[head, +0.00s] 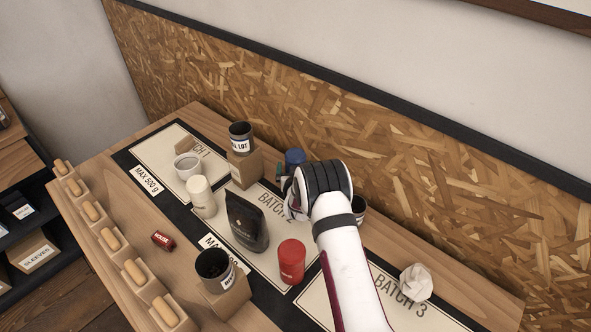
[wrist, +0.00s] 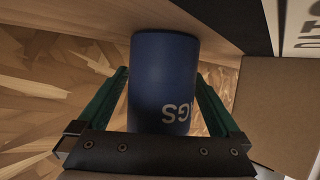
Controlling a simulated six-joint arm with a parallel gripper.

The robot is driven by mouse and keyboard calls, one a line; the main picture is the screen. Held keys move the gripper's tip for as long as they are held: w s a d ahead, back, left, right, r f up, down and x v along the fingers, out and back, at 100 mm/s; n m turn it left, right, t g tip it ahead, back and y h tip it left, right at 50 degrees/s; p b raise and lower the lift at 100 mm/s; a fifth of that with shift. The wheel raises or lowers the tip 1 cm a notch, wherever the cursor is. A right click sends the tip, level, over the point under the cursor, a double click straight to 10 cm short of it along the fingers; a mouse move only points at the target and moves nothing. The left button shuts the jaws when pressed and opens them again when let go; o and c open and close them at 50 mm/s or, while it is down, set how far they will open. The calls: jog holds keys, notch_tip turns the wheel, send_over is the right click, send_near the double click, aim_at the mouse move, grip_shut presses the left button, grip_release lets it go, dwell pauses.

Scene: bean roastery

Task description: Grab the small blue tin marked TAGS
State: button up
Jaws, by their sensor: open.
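The small blue tin (wrist: 163,75) stands between the two green fingers of my gripper (wrist: 163,95) in the wrist view. Part of its white lettering, "AGS", shows upside down there. A gap shows between the tin and the fingers, and the gripper is open around it. In the head view the top of the blue tin (head: 295,156) shows at the back of the table by the wall, its lower part hidden by my arm. My gripper (head: 281,175) is only partly visible there, at the tin's near left side.
A cardboard block (head: 245,165) with a dark cup (head: 240,137) on it stands left of the tin. A black pouch (head: 246,222), a red tin (head: 291,261) and a cream tin (head: 201,197) stand nearer. The chipboard wall (head: 380,150) runs close behind. Crumpled paper (head: 416,281) lies at right.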

jog(key=shift+r, duration=0.1)
grip_shut()
dwell(0.3)
